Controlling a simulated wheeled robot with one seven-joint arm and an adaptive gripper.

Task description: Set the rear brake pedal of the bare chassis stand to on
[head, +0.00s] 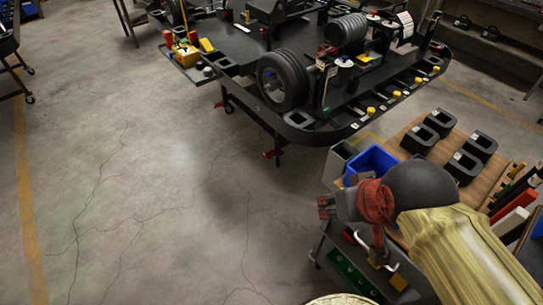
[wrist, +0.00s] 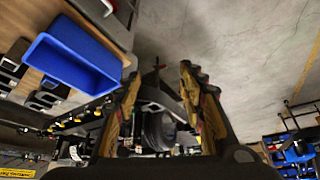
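A dark kart stand (head: 235,44) with a rounded front edge stands at the top of the head view and carries a black wheel (head: 284,80). I cannot tell whether it is the bare chassis stand, and I cannot make out a rear brake pedal. My gripper (head: 326,207) is over the lower right of the head view, in front of the stand and apart from it. In the wrist view my gripper (wrist: 163,88) has its two fingers wide apart with nothing held. A dark wheel (wrist: 158,130) shows beyond and between them.
A cart with a wooden top (head: 403,133) stands under my arm, with a blue bin (head: 371,163) and several black blocks (head: 440,122). The blue bin also shows in the wrist view (wrist: 72,65). Bare concrete floor (head: 150,170) is free at left.

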